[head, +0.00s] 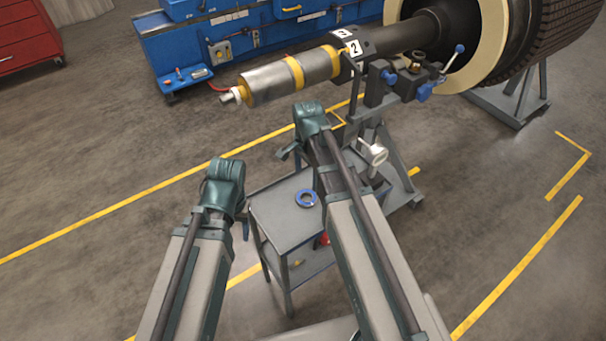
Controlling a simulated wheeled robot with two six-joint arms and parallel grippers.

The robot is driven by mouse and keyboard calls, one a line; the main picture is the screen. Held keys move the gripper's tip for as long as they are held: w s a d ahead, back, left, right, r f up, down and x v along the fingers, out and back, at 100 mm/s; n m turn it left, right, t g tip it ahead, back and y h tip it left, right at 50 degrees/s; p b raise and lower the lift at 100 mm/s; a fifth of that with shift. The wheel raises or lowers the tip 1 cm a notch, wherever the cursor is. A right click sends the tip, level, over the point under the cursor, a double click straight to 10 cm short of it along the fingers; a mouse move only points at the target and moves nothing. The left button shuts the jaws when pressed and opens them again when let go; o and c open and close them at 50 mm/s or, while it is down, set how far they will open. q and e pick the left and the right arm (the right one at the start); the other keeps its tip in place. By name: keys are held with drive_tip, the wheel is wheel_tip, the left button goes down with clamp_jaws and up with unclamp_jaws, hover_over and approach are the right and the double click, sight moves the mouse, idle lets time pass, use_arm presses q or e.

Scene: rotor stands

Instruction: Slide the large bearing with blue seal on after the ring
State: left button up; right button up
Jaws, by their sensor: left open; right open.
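The large bearing with blue seal (307,198) lies flat on the top of a grey cart (273,215), and its open centre shows. The rotor shaft (405,37) points left and carries a silver cylinder (268,82) with yellow bands (293,73) and a narrower threaded end. I cannot tell which part is the ring. My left gripper (228,172) is open, left of the cart and apart from the bearing. My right gripper (309,118) is open below the silver cylinder, beyond the bearing. Its fingers are mostly hidden. Neither gripper holds anything I can see.
A support stand (373,95) with a label "2" holds the shaft and has blue-handled clamps. A white cylindrical part (373,153) shows right of my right gripper. A blue workbench (240,45) and red cabinet (25,35) stand behind. Floor at left is clear.

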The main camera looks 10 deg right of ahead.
sight(307, 199)
wheel_tip(307, 199, down, 10)
drive_tip(key=b, duration=1)
drive_tip(key=c, duration=0.9)
drive_tip(key=shift+r, duration=0.1)
drive_tip(key=shift+c, duration=0.2)
drive_tip(key=shift+r+p, duration=0.1)
drive_tip(key=shift+p, duration=0.2)
